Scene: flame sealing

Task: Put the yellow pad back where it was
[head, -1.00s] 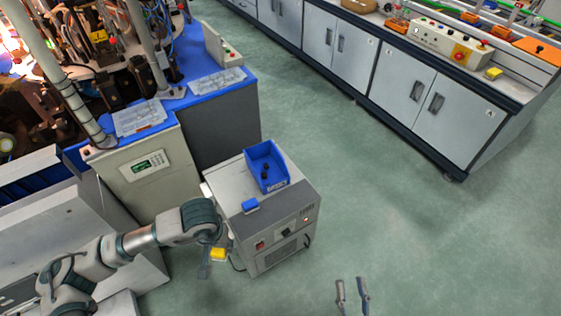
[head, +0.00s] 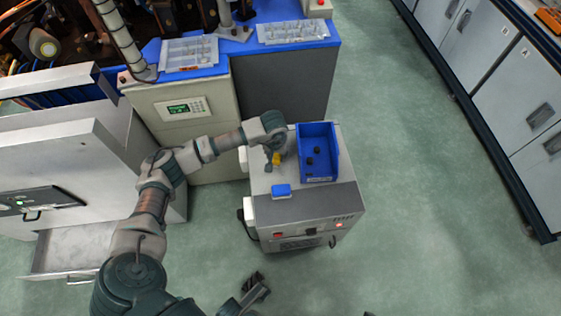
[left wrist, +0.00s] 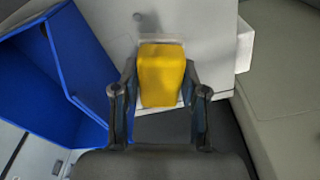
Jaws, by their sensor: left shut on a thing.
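The yellow pad (head: 276,159) is a small yellow block. My left gripper (head: 271,160) is shut on it, over the left rear part of the grey machine's top (head: 265,182). In the left wrist view, the pad (left wrist: 162,76) sits between the two fingers of the gripper (left wrist: 160,84), its far end near a pale surface. I cannot tell whether it touches that surface. A small blue pad (head: 281,191) lies nearer the front of the machine's top. Of my right gripper, at most a dark tip shows at the bottom edge of the head view.
A blue bin (head: 331,172) with small black parts stands right of the pad; it also shows in the left wrist view (left wrist: 85,65). A blue-topped bench (head: 250,50) with clear trays (head: 190,52) is behind. Green floor (head: 420,230) is free at right.

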